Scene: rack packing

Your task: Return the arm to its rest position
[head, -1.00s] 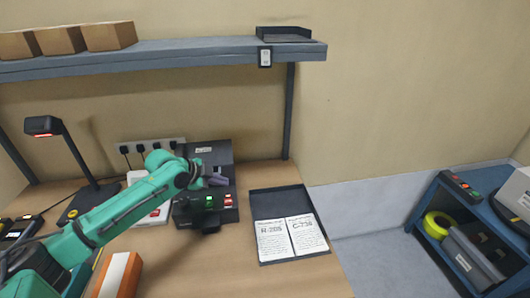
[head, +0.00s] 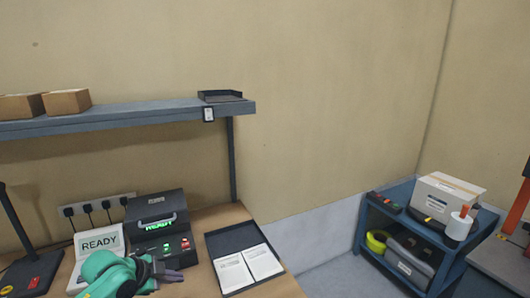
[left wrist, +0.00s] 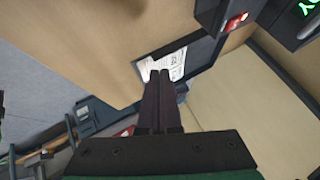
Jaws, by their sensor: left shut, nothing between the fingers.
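My left arm (head: 103,275) comes in at the bottom left of the head view, over the bench. My left gripper (head: 172,274) is low in front of the dark machine (head: 157,207) and apart from its handle. In the left wrist view its dark fingers (left wrist: 159,76) lie together with nothing between them. My right gripper is not in view.
A white READY panel (head: 101,242) stands left of the machine. A dark tray (head: 230,239) with two printed sheets (head: 249,268) lies right of my gripper. A shelf (head: 130,117) with boxes hangs above. A blue cart (head: 405,213) stands at the right; floor lies between.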

